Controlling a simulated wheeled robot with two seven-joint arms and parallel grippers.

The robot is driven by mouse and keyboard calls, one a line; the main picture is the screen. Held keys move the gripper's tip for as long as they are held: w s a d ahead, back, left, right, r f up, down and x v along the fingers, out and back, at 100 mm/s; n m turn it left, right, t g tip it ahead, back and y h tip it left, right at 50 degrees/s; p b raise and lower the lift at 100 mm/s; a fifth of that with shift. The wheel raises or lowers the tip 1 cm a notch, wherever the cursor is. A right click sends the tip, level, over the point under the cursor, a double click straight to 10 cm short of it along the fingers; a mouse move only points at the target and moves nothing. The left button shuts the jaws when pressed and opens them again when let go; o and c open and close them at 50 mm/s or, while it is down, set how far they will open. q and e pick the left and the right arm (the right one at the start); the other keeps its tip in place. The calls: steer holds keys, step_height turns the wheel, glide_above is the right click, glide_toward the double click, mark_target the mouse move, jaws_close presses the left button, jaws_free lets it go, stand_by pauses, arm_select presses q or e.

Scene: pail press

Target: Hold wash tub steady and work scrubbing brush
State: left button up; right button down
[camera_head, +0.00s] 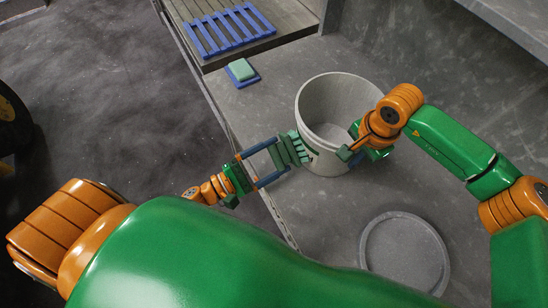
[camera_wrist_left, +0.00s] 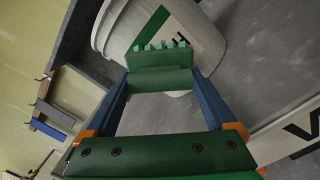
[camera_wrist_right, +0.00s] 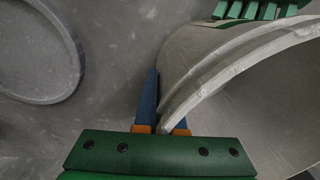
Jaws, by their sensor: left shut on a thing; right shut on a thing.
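The wash tub (camera_head: 316,90) is a white pail standing upright on the grey surface, open at the top. My right gripper (camera_head: 352,152) is shut on its near right rim; the right wrist view shows the rim (camera_wrist_right: 215,82) between the fingers. My left gripper (camera_head: 284,154) is shut on the green scrubbing brush (camera_head: 298,148), outside the tub at its left side. In the left wrist view the brush (camera_wrist_left: 160,80) lies across the fingers, its several bristle tufts toward the tub wall (camera_wrist_left: 115,35). I cannot tell whether the tufts touch the wall.
A round grey lid (camera_head: 405,216) lies flat in front of the tub. A green block (camera_head: 242,69) sits on a small blue base behind and left. A blue slatted rack (camera_head: 228,42) lies farther back. The grey surface's left edge runs near my left gripper.

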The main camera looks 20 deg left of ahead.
arm_select(q)
steer(key=s+d, duration=0.2)
steer(key=shift+s+d, duration=0.1)
steer(key=shift+d, duration=0.2)
arm_select(e)
steer(key=shift+s, duration=0.1)
arm_select(q)
steer(key=shift+w+a, duration=0.55)
steer(key=shift+a, duration=0.2)
steer(key=shift+w+a, duration=0.55)
steer(key=shift+a, duration=0.2)
steer(key=shift+v, duration=1.55)
arm_select(e)
steer(key=c, duration=0.9)
jaws_free()
